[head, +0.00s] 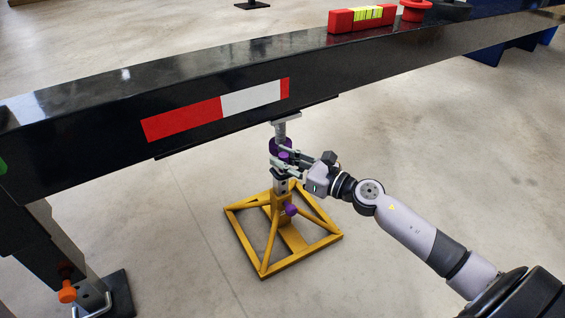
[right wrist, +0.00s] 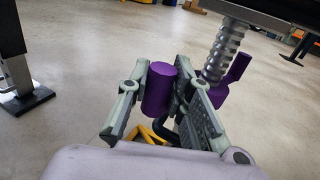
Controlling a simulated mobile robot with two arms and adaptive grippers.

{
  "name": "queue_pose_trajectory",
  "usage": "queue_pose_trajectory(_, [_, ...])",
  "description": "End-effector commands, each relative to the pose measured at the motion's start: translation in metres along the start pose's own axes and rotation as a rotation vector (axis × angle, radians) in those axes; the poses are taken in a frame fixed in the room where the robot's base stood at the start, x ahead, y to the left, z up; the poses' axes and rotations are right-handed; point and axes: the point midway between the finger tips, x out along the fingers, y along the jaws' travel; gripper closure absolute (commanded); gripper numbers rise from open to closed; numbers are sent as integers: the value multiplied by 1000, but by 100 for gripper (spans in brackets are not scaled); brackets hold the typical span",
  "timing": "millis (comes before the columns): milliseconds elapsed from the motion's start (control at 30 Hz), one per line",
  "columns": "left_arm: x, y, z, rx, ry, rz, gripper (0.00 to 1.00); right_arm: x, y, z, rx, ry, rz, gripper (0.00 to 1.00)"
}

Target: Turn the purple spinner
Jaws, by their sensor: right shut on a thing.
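The purple spinner (head: 275,147) sits around a grey threaded rod (head: 280,131) on top of a yellow jack stand (head: 265,267), under the black beam. My right gripper (head: 284,160) reaches in from the right at the spinner. In the right wrist view, its fingers (right wrist: 165,85) are on either side of an upright purple cylinder, part of the spinner (right wrist: 157,92), and are shut on it. Another purple arm of the spinner shows behind the right finger, beside the threaded rod (right wrist: 226,48). The spinner's hub is partly hidden by the fingers. My left gripper is out of view.
The long black beam (head: 70,123), with a red and white marking, runs just above the gripper. A red level (head: 345,21) lies on it. A lower purple knob (head: 290,209) is on the stand. A beam leg with an orange knob (head: 67,291) stands left.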

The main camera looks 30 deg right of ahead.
Motion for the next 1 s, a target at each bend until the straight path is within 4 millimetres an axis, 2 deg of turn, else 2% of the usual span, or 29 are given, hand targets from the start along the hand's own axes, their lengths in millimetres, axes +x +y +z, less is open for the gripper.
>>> queue_pose_trajectory(400, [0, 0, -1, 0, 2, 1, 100, -1, -3, 0, -1, 1, -7, 100])
queue_pose_trajectory(433, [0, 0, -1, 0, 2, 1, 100, -1, -3, 0, -1, 1, -7, 78])
queue_pose_trajectory(500, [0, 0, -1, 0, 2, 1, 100, -1, -3, 0, -1, 1, -7, 74])
queue_pose_trajectory(733, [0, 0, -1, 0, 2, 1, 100, 0, -2, 0, -1, 0, -5, 59])
queue_pose_trajectory(1000, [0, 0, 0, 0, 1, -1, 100, 0, -1, 0, -1, 0, -4, 59])
